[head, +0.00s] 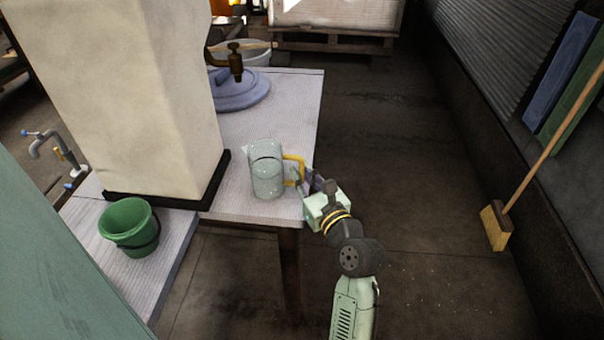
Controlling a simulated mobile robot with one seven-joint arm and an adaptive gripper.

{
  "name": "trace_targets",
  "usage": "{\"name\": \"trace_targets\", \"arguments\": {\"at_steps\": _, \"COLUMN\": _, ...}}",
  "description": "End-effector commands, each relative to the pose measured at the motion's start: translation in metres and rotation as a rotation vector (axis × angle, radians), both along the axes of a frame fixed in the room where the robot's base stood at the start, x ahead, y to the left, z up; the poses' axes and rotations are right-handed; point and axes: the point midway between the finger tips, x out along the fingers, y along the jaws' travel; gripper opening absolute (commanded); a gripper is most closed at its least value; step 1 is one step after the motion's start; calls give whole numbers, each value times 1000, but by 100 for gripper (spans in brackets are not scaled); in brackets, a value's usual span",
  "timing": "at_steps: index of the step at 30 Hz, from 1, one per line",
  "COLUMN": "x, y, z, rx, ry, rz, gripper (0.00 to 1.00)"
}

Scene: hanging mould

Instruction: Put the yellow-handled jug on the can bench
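The yellow-handled jug (267,172) is clear and stands upright on a pale bench (290,100), near its front right corner. Its yellow handle (300,168) faces right. My gripper (304,180) is at the handle from the right side, with its fingers close to or around the handle. The fingers are small and partly hidden, so I cannot tell whether they are closed on it. I cannot tell from this view which surface is the can bench.
A large cream block (130,90) on a black base stands left of the jug. A green bucket (130,226) stands on the lower left surface. A blue round lid-like object (240,92) lies behind the jug. A broom (497,226) leans at right. The floor (400,150) between is clear.

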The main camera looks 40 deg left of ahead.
Motion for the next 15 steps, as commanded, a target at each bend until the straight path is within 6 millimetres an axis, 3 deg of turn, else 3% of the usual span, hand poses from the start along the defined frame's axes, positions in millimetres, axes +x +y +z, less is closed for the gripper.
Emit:
{"name": "trace_targets", "arguments": {"at_steps": 7, "x": 0, "y": 0, "z": 0, "rx": 1, "ry": 0, "rz": 0, "gripper": 30}}
{"name": "trace_targets", "arguments": {"at_steps": 15, "x": 0, "y": 0, "z": 1, "rx": 1, "ry": 0, "rz": 0, "gripper": 30}}
